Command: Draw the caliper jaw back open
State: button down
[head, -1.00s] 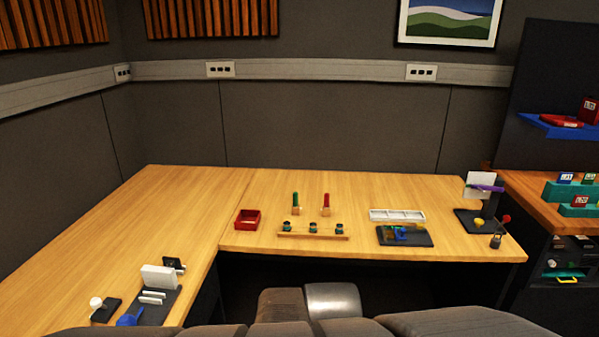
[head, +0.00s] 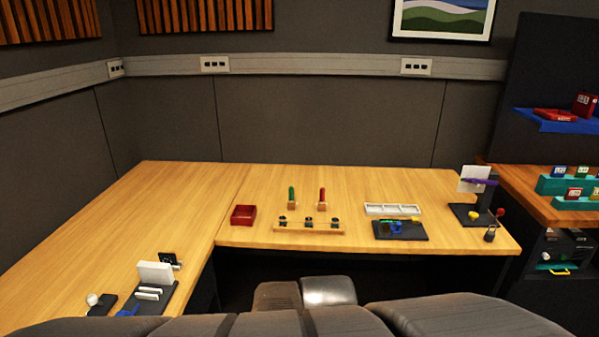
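I cannot tell for sure which thing is the caliper; no jaw can be made out at this size. One small device (head: 412,236) on the right part of the desk has a dark plate with blue and yellow parts. Another device (head: 160,300) at the front left has a dark base, a white upright block (head: 155,272), low white bars and a blue part (head: 127,311), partly hidden by the dark shapes along the bottom edge. My gripper is not in view.
A red tray (head: 243,223), a wooden rack (head: 309,228), green and red upright pieces, and a white compartment tray (head: 392,205) stand on the L-shaped desk (head: 140,225). A stand with a purple bar (head: 480,182) is at the right end. The desk's left wing is largely clear.

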aim_at(398, 230)
jog(key=i+z, duration=0.2)
jog(key=i, duration=0.4)
jog(key=i+j+z, duration=0.2)
jog(key=i, duration=0.35)
